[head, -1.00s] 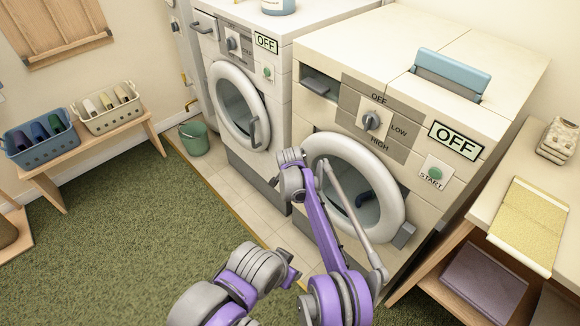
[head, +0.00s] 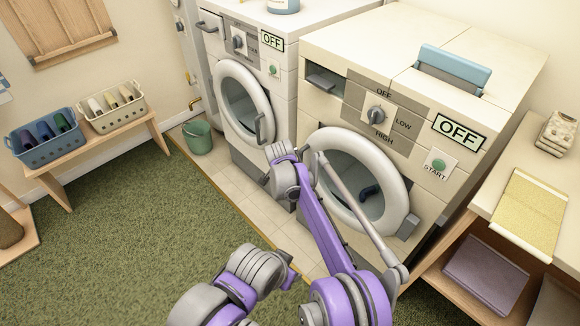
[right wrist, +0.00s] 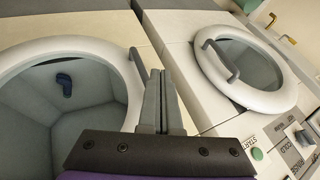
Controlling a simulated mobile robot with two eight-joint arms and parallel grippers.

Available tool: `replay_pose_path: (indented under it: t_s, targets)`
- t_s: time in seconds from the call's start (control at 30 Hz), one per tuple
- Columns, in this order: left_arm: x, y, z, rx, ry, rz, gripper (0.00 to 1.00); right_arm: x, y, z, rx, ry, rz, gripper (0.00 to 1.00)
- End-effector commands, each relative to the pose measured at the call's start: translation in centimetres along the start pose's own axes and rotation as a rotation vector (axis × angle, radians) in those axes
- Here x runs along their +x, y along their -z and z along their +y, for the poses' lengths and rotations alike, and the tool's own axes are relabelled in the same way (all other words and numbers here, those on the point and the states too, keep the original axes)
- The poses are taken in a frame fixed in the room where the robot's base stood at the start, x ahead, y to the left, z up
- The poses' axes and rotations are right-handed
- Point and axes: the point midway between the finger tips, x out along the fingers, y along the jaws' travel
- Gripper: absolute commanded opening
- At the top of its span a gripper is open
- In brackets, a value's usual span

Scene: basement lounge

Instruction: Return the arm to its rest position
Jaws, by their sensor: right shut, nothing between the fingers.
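My right gripper (right wrist: 160,100) shows in the right wrist view, with its two fingers together and nothing between them. It is in front of the two laundry machines. In the head view my purple and grey arm (head: 325,230) is bent, its upper joint in front of the right machine's lower left side. I cannot make out the right gripper in the head view. My left gripper is not in view.
The right machine (head: 470,55) and left machine (head: 240,165) both read OFF. A dark blue item (head: 369,191) shows inside the right machine. A green bucket (head: 198,137), a bench with two baskets (head: 120,118), and a shelf table (head: 505,185) stand around.

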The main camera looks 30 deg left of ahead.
Motion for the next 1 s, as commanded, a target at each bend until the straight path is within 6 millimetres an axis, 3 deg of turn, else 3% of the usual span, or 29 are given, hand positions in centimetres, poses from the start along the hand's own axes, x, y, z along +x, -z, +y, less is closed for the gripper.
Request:
replay_pose_path:
  t_s: [0.13,0.37,0.47,0.53,0.67,0.8,1.0]
  targets:
    - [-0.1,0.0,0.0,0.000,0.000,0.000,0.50,-1.2,-0.3,-0.7,0.000,0.000,-0.001,0.00]
    - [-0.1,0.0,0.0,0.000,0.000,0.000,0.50,-1.5,-0.4,-0.8,0.000,0.000,-0.001,0.00]
    - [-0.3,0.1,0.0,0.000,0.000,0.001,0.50,-2.3,0.8,0.0,-0.002,-0.008,0.002,0.00]
    - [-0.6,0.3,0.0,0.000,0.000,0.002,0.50,-3.7,2.5,1.3,-0.010,-0.021,0.005,0.00]
    - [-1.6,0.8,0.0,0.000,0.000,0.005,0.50,-8.4,7.3,5.8,-0.037,-0.062,0.013,0.00]
    - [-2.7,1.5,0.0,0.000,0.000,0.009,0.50,-14.8,11.7,12.0,-0.074,-0.113,0.014,0.00]
    - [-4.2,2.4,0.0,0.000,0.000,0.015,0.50,-24.2,14.6,21.3,-0.125,-0.177,0.011,0.00]
